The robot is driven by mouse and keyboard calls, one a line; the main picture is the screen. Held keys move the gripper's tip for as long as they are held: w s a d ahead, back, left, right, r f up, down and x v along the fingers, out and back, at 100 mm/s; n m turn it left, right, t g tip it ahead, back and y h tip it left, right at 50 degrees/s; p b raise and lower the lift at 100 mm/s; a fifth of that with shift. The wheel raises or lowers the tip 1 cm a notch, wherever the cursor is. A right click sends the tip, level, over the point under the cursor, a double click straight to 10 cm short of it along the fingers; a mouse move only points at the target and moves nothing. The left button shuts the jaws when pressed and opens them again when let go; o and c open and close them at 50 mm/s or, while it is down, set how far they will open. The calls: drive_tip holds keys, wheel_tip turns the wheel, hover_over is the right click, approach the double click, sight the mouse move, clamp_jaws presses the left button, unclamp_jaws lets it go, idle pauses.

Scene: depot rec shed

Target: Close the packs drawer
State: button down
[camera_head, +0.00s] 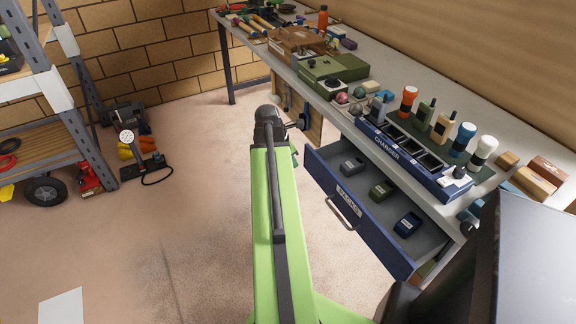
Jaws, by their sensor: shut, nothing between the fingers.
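The packs drawer (355,222) stands pulled out under the workbench, right of my arm. It has a blue front with a pale label and a grey bar handle (343,212). My green arm reaches up the middle of the picture. My gripper (301,124) is small and dark at the arm's far end, partly hidden by the arm. It is shut and empty, beyond the drawer's far left corner and apart from the handle.
The floor left of the drawer is clear.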

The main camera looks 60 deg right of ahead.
drive_tip(key=s+d, duration=0.1)
drive_tip(key=d+f, duration=0.1)
drive_tip(key=s+d, duration=0.1)
drive_tip(key=d, duration=0.1)
drive_tip(key=shift+s+f, duration=0.3)
drive_tip(key=shift+f, duration=0.1)
